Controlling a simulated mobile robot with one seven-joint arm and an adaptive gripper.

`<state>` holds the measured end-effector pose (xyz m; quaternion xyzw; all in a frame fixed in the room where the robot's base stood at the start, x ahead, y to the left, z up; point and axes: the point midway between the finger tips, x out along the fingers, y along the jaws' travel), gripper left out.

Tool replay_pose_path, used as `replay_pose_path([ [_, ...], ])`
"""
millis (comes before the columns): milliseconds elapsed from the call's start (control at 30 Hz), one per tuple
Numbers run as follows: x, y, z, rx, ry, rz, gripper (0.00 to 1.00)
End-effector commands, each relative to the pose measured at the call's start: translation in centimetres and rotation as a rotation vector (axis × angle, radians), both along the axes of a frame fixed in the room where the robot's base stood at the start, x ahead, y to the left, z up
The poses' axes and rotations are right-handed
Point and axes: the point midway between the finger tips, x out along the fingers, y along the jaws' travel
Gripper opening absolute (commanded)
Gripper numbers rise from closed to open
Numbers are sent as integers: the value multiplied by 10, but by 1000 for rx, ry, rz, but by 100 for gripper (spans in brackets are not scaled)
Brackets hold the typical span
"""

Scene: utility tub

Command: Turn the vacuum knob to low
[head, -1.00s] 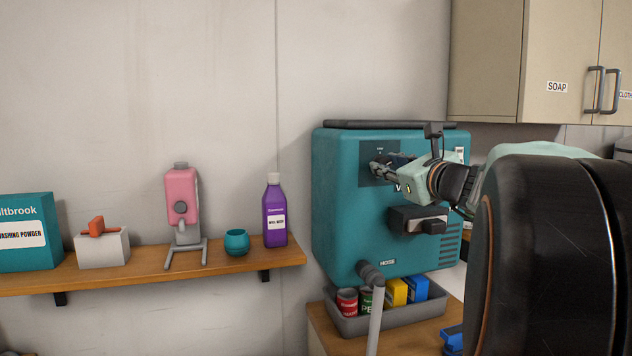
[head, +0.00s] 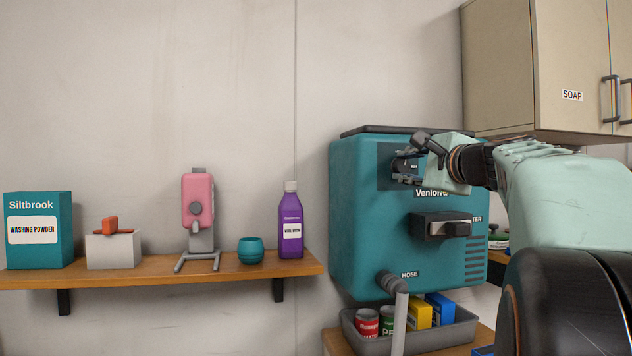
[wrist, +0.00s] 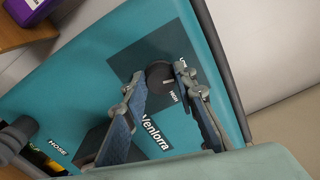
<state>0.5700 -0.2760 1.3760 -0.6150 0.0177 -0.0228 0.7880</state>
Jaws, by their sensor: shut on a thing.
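The teal vacuum (head: 365,220), labelled Venlorra, hangs on the wall and also shows in the wrist view (wrist: 95,75). Its round dark knob (wrist: 159,76) sits on a dark panel (wrist: 140,52). A HIGH label is beside the knob; another label is partly hidden behind a fingertip. A pale mark on the knob's face seems to point towards HIGH, but it is small. My gripper (wrist: 159,78) is shut on the knob, one fingertip on each side. In the head view my gripper (head: 408,166) is at the panel and hides most of the knob.
A hose (head: 400,310) hangs lower left, before a grey bin (head: 430,338) of cans and boxes. A shelf (head: 150,272) stands left and a cupboard (head: 500,80) hangs upper right. The wall between is bare.

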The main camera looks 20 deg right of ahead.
Motion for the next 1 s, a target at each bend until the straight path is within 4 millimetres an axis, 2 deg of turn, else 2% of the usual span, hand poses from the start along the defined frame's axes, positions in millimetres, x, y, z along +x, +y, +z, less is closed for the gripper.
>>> replay_pose_path([
  [400,0,1,-1,-220,10,0,2],
  [1000,0,0,1,-262,12,-1,2],
])
